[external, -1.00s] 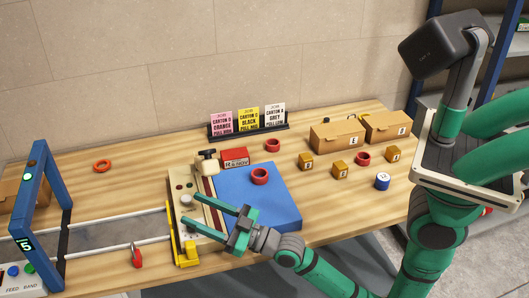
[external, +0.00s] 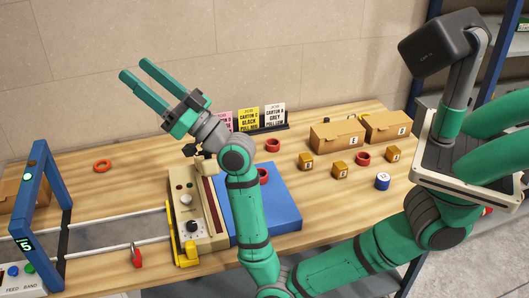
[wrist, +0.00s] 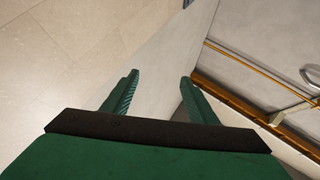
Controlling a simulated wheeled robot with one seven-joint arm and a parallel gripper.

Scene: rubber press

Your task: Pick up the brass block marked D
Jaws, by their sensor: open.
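Several small brass blocks sit on the wooden table to the right of the blue plate: one at the left (external: 306,161), one nearer the front (external: 340,171) and one at the right (external: 393,154). Each has a pale label, but the letters are too small to read, so I cannot tell which is D. My gripper (external: 135,68) is raised high at the left, well away from the blocks, with its fingers pointing up and left. It is open and empty. The wrist view shows its spread fingers (wrist: 159,77) with no block between them.
A press with a beige control box (external: 190,212) and blue plate (external: 275,215) stands mid-table, with a red ring (external: 263,176) on the plate. Cartons (external: 337,138) stand behind the blocks. A blue-and-white round piece (external: 382,181) and red ring (external: 363,158) lie beside them.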

